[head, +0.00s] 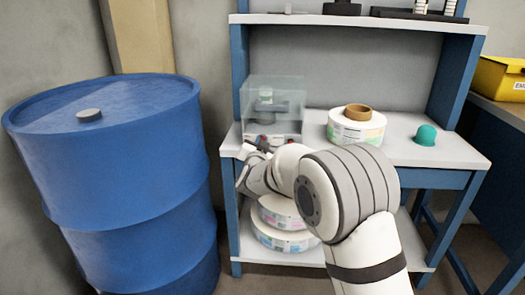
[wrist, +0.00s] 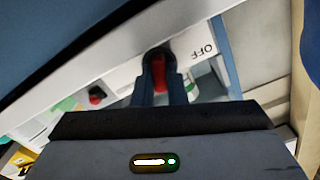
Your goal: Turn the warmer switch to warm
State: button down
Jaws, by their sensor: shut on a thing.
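A reel labeller (head: 274,105) with a clear cover stands on the bench's left side. My gripper (head: 259,146) is at its front, partly hidden by my arm. In the wrist view my gripper (wrist: 160,88) has one finger on each side of a red switch (wrist: 158,70) with a dark round base, and is shut on it. A second red knob (wrist: 97,96) sits apart on the same panel. I cannot read any warm mark.
A blue drum (head: 140,170) stands close on the left. A label reel with a brown core (head: 357,128) and a teal dome (head: 426,136) are on the bench top (head: 455,152). More reels (head: 280,240) lie on the lower shelf. A yellow bin (head: 500,78) is at the right.

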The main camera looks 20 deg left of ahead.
jog(key=shift+w+d+m+b, duration=0.1)
jog(key=shift+m+b, duration=0.6)
jog(key=shift+m, duration=0.4)
jog(key=shift+r, duration=0.1)
jog(key=c, duration=1.5)
grip_release()
jog(key=shift+o, duration=0.2)
jog(key=p+v, duration=0.2)
jog(key=v, duration=0.6)
jog(key=shift+w, duration=0.1)
